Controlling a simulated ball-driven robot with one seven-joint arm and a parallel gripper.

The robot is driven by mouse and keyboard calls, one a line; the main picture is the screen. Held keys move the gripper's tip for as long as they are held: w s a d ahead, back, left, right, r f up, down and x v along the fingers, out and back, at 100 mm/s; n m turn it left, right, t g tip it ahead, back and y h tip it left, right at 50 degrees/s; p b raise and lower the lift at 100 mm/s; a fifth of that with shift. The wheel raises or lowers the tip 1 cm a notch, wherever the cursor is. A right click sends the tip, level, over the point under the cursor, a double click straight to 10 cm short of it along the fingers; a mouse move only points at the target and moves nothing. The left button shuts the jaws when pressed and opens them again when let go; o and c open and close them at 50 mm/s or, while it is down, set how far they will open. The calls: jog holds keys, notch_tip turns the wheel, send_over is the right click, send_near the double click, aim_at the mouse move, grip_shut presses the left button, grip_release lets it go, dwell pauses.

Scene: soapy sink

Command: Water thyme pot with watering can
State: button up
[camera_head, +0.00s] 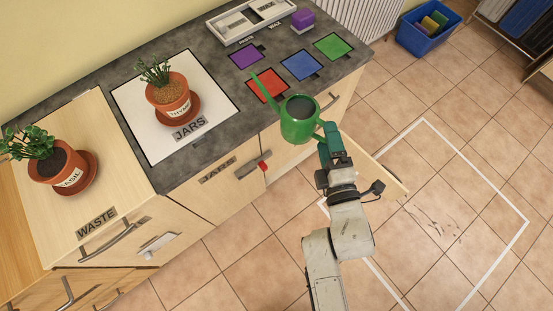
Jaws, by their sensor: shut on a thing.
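The thyme pot (171,99) is terracotta with a green plant and a label. It stands upright on a saucer (178,111) on the white JARS area of the counter. My gripper (323,135) is shut on the green watering can (299,125), at the can's right side. The can is at the counter's front edge, right of the thyme pot and apart from it. Its spout (263,84) points up and left, over the counter by the red square. The can's opening faces up and looks dark inside. The fingertips are partly hidden by the handle.
A basil pot (63,167) stands on the wooden surface at the far left. Purple, red (268,84), blue and green squares lie on the counter, with a white tray (250,20) and purple block (303,18) behind. A drawer or door panel (382,178) stands out near my arm.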

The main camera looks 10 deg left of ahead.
jog(key=s+a+n+g+y+b, duration=0.25)
jog(key=s+a+b, duration=0.25)
jog(key=a+b, duration=0.45)
jog(key=shift+w+a+y+b, duration=0.7)
jog(key=shift+w+a, duration=1.35)
jog(key=shift+a, duration=2.1)
notch_tip(320, 180, up, 6)
jog(key=d+n+g+h+p, duration=0.1)
jog(key=n+h+p, duration=0.1)
jog(key=p, duration=1.2)
jog(key=shift+p, duration=0.35)
jog(key=shift+s+r+n+g+h+p, duration=0.1)
jog(key=shift+r+n+g+h+p, duration=0.35)
jog(key=shift+p, duration=0.8)
jog(key=shift+a+r+p, duration=0.1)
jog(key=shift+r+p, duration=0.3)
jog(key=shift+p, duration=0.2)
jog(key=shift+a+r+n+p, duration=0.15)
jog(key=shift+r+p, duration=0.45)
jog(key=shift+p, duration=0.75)
jog(key=shift+a+r+n+p, duration=0.15)
jog(key=shift+r+p, duration=0.4)
jog(key=shift+p, duration=0.75)
jog(key=shift+d+r, duration=0.1)
jog(key=shift+r, duration=0.05)
jog(key=shift+a+r+g+h+p, duration=0.2)
jog(key=shift+r+g+h+p, duration=0.25)
jog(key=shift+r+p, duration=0.25)
